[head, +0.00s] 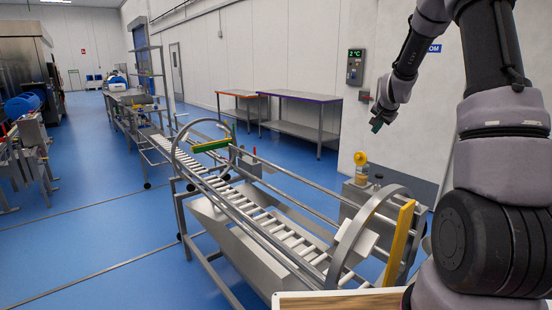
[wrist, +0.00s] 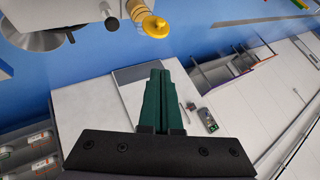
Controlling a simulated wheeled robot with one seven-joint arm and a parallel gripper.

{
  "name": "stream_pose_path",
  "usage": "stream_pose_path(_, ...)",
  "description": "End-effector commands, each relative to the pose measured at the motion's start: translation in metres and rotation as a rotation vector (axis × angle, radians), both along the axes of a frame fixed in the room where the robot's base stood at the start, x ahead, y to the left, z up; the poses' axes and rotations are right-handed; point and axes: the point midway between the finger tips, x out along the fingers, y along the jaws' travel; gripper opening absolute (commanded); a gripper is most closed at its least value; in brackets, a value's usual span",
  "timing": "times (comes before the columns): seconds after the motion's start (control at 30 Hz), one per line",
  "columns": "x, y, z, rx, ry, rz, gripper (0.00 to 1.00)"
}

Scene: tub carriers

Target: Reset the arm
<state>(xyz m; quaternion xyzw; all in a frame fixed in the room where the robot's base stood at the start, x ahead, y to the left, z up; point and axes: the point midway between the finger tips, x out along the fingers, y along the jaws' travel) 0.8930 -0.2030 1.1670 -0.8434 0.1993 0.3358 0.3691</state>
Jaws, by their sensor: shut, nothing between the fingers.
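My gripper (head: 377,124) is at the end of my raised arm on the right of the head view, in front of the pale wall. In the wrist view its green fingers (wrist: 160,98) lie side by side, shut, with nothing held between them. My arm is bent, with its lower part filling the right edge of the head view. The gripper is apart from the things around it.
A roller conveyor (head: 262,222) with metal rails runs through the middle. A yellow knob (head: 360,159) stands near its right side. Two steel tables (head: 300,97) stand by the back wall. A wooden-edged board (head: 340,301) is at the bottom. Blue floor (head: 85,225) is open at left.

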Motion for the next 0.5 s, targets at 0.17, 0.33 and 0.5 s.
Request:
stream_pose_path(0.17, -0.065, 0.044, 0.077, -0.015, 0.016, 0.111, 0.00)
stream_pose_path(0.33, -0.138, 0.078, 0.126, -0.031, 0.039, 0.210, 0.00)
stream_pose_path(0.5, -0.218, 0.106, 0.158, -0.049, 0.064, 0.303, 0.00)
